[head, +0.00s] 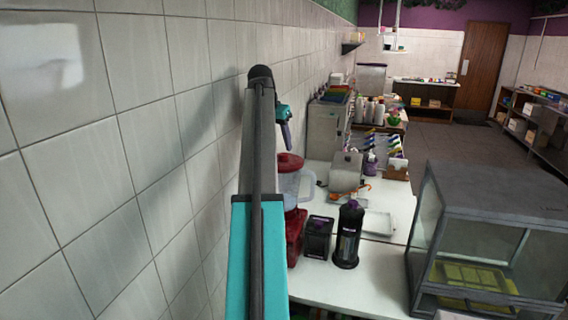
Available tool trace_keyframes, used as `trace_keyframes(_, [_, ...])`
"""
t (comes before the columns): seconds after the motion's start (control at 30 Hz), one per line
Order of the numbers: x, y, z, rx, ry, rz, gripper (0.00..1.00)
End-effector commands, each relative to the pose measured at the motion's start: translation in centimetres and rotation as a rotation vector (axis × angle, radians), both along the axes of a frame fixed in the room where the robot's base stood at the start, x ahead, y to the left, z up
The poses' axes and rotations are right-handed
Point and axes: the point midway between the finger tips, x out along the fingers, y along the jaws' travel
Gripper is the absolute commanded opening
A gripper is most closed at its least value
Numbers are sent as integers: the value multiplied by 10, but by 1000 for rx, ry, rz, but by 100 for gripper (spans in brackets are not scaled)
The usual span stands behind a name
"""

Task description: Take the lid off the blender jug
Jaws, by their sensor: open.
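The blender stands on the white counter close to the tiled wall, partly hidden behind my arm. Its red lid (291,162) sits on top of the pale, see-through blender jug (291,186). The jug stands on the red blender base (295,236). The jug's handle shows on its right side. My gripper (287,136) is small in view, above the lid in the picture and apart from it. It points downward and appears empty. Its fingers are open, though their gap is hard to make out.
A dark canister (318,238) and a tall black dispenser (348,235) stand right of the blender base. A white tray (377,224) lies behind them. A large glass case (490,240) fills the right. The tiled wall (150,130) is close on the left.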

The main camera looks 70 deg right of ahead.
Motion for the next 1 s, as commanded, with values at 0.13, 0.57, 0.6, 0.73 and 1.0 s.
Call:
trace_keyframes(0.13, [-2,-4,-6,2,1,0,50])
trace_keyframes(0.57, [-6,-20,-39,1,0,-1,50])
trace_keyframes(0.6, [-6,-21,-41,1,-1,-1,50])
trace_keyframes(0.73, [-7,-22,-44,0,0,-1,50])
trace_keyframes(1.0, [-7,-23,-45,0,-1,-2,50])
